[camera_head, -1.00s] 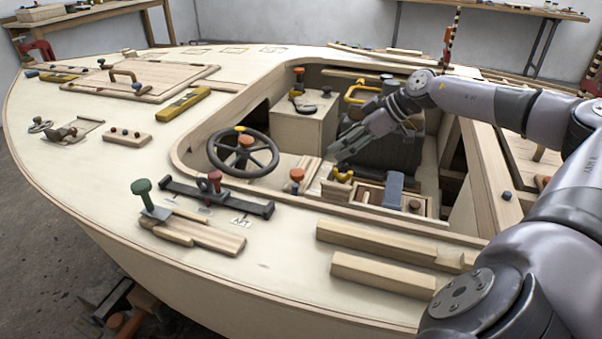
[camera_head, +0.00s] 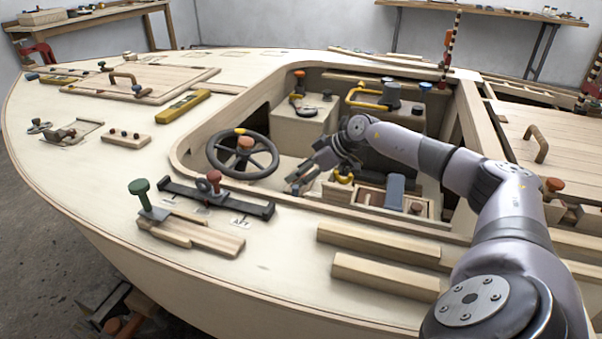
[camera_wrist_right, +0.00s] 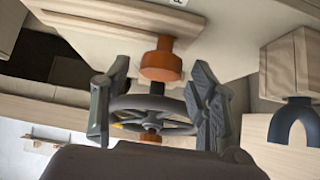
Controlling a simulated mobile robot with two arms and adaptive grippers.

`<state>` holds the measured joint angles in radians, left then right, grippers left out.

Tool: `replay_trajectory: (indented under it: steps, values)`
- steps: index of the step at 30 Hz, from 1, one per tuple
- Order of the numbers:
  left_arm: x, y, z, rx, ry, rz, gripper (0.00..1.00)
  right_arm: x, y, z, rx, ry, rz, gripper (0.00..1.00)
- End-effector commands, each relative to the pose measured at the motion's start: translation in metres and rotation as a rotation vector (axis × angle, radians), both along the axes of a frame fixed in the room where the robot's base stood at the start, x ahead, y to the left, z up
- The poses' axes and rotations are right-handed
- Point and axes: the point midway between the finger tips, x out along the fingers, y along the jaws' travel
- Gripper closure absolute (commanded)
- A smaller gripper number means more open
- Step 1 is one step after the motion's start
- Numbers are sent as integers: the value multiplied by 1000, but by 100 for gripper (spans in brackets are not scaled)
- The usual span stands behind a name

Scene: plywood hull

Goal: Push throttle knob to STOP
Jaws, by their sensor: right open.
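In the head view my right gripper (camera_head: 296,184) is low in the cockpit, right of the steering wheel (camera_head: 243,154), and hides the knob there. In the wrist view my right gripper (camera_wrist_right: 160,85) is open, one finger on each side of the knob; I cannot tell whether either touches it. Part of a white label (camera_wrist_right: 178,2) shows at the top edge, its word mostly cut off. My left gripper is out of view.
The steering wheel also shows behind the knob in the wrist view (camera_wrist_right: 150,115). The wooden coaming (camera_head: 330,207) edges the cockpit in front. A red knob (camera_head: 214,178) stands on a dark bar.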

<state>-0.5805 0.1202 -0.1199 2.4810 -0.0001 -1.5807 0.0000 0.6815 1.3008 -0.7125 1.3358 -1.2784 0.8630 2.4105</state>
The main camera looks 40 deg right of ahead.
Motion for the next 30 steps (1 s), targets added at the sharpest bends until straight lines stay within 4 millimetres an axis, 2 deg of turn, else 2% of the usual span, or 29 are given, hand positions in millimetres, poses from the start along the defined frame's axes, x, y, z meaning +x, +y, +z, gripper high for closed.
replay_trajectory:
  steps: [7, 30]
  values:
    - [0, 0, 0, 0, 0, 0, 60, 0, 0, 0, -1, 0, -1, 47]
    - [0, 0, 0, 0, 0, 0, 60, 0, 0, 0, -1, 0, -1, 98]
